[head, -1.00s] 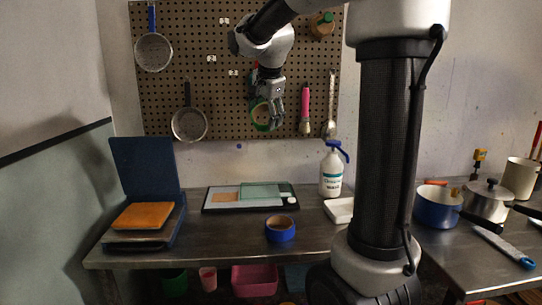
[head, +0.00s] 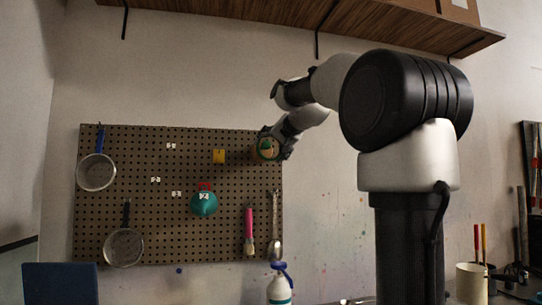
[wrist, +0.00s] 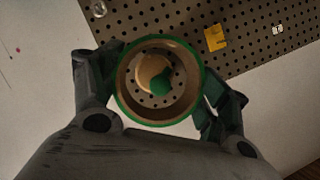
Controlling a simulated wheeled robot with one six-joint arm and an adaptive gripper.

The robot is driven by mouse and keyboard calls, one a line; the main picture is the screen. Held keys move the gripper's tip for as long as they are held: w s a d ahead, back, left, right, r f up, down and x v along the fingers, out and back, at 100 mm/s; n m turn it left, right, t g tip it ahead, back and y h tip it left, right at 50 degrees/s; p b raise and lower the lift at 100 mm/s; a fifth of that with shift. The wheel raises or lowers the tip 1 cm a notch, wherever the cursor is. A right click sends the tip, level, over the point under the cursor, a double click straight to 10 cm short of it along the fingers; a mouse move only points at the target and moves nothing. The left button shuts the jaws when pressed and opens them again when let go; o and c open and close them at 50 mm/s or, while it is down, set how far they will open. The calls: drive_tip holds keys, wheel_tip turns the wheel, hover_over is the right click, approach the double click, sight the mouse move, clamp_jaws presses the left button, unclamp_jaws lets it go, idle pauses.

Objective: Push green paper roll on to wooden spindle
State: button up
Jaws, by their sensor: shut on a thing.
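The green paper roll (head: 259,145) is held in front of the pegboard's upper right corner. In the wrist view the roll (wrist: 122,102) is a green ring with a brown core, seen end-on. My gripper (head: 270,148) is shut on it, with a finger on each side in the wrist view (wrist: 160,90). Through the core, the wooden spindle (wrist: 147,70) shows as a pale round piece with a green knob, above the bore's middle. Pegboard holes show below it. I cannot tell whether the spindle's tip is inside the core.
The pegboard (head: 150,215) carries strainers, a yellow item (head: 219,156), a teal item with a red handle (head: 204,203), a pink-handled brush (head: 249,228) and a spoon (head: 275,225). A wooden shelf (head: 270,18) runs above. A spray bottle (head: 279,290) stands below.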

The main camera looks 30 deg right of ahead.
sight(264, 151)
drive_tip(key=shift+a, duration=0.1)
idle(0.3)
drive_tip(key=shift+w+d, duration=0.25)
drive_tip(key=shift+w, duration=0.7)
drive_tip(key=shift+w+d, duration=0.3)
drive_tip(key=shift+w, duration=0.6)
drive_tip(key=shift+w+d, duration=0.25)
drive_tip(key=shift+w, duration=0.7)
drive_tip(key=shift+w+d, duration=0.3)
drive_tip(key=shift+w, duration=0.75)
drive_tip(key=shift+w+d, duration=0.3)
drive_tip(key=shift+w, duration=0.8)
drive_tip(key=shift+w+d, duration=0.3)
drive_tip(key=shift+w, duration=0.75)
drive_tip(key=o, duration=1.1)
drive_tip(key=shift+s, duration=0.15)
drive_tip(key=v, duration=1.1)
drive_tip(key=shift+s+r, duration=0.1)
drive_tip(key=shift+s, duration=0.25)
